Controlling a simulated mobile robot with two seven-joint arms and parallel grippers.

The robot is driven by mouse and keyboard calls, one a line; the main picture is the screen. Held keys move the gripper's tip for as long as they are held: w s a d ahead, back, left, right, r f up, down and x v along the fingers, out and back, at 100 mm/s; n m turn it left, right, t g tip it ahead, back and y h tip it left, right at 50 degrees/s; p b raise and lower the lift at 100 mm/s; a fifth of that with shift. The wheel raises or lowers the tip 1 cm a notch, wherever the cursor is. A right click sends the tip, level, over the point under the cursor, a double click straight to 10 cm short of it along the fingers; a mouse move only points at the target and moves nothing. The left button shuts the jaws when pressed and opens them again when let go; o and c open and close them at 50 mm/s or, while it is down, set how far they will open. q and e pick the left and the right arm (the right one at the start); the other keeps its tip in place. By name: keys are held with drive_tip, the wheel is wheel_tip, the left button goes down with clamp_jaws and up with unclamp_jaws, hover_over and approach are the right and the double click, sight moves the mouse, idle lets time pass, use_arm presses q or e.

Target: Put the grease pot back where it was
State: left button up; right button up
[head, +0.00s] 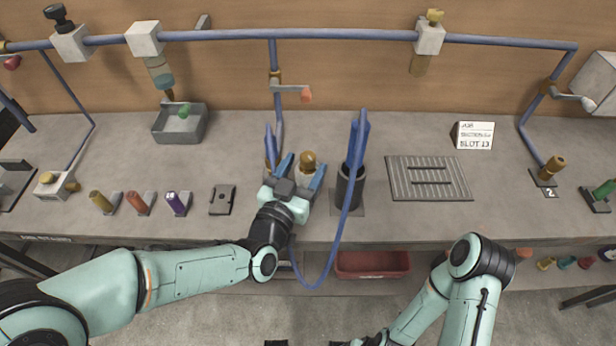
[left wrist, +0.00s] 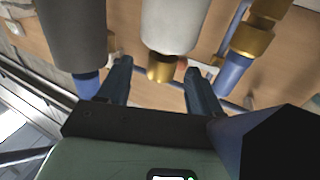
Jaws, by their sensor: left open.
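The likely grease pot (head: 308,160) has a rounded brass top and stands towards the front of the bench, left of the dark cup. In the left wrist view it seems to be the pale cylinder with a brass tip (left wrist: 172,25). My left gripper (head: 302,166) is open, with its fingers on either side of the pot's place. In the left wrist view the fingertips (left wrist: 157,70) flank the brass tip, and I see no clear contact. The hand hides the pot's lower part in the head view. My right arm shows, but its gripper does not.
A dark cup (head: 349,190) with upright blue tubes stands close on the right, and a blue tube loops down in front. A brass fitting on blue tube (left wrist: 250,38) is close in the left wrist view. A slotted mat (head: 400,182) lies further right. A grey bin (head: 180,124) stands left.

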sight(311, 153)
use_arm(q)
drive_tip(key=x, duration=0.5)
drive_tip(key=shift+a+f+p, duration=0.1)
drive_tip(key=shift+f+p, duration=0.05)
drive_tip(key=shift+p, duration=0.2)
clamp_jaws()
